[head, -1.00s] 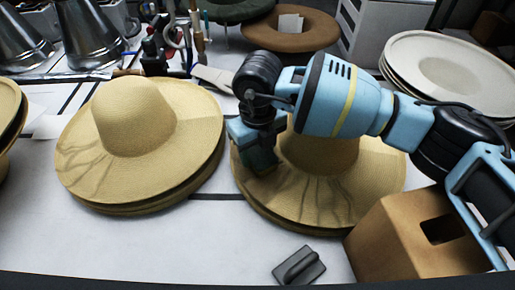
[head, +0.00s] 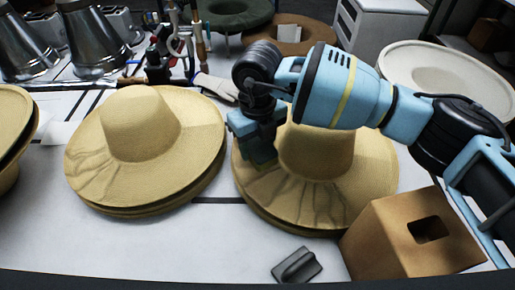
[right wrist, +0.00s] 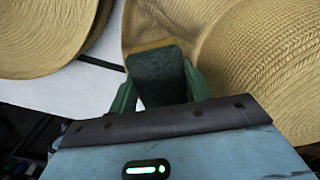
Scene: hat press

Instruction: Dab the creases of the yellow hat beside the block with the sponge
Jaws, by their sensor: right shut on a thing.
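My right gripper (head: 258,145) is shut on a sponge, over the left side of the brim of the right-hand yellow straw hat (head: 310,205). In the right wrist view the sponge (right wrist: 160,75) is dark green with a yellowish far edge, between two green fingers. That edge is at the brim; I cannot tell whether it touches. Creases fan across the hat's front brim, and my arm hides part of its crown. A second yellow hat (head: 140,125), also creased at its front left, lies to the left on a stack. My left gripper is not in view.
A brown box (head: 390,240) with a slot stands close to the hat's front right. A dark grey block-like item (head: 297,265) lies in front. Cream hats (head: 450,75) are stacked at the right; tools and metal cones (head: 90,35) stand behind. The white table is clear between the hats.

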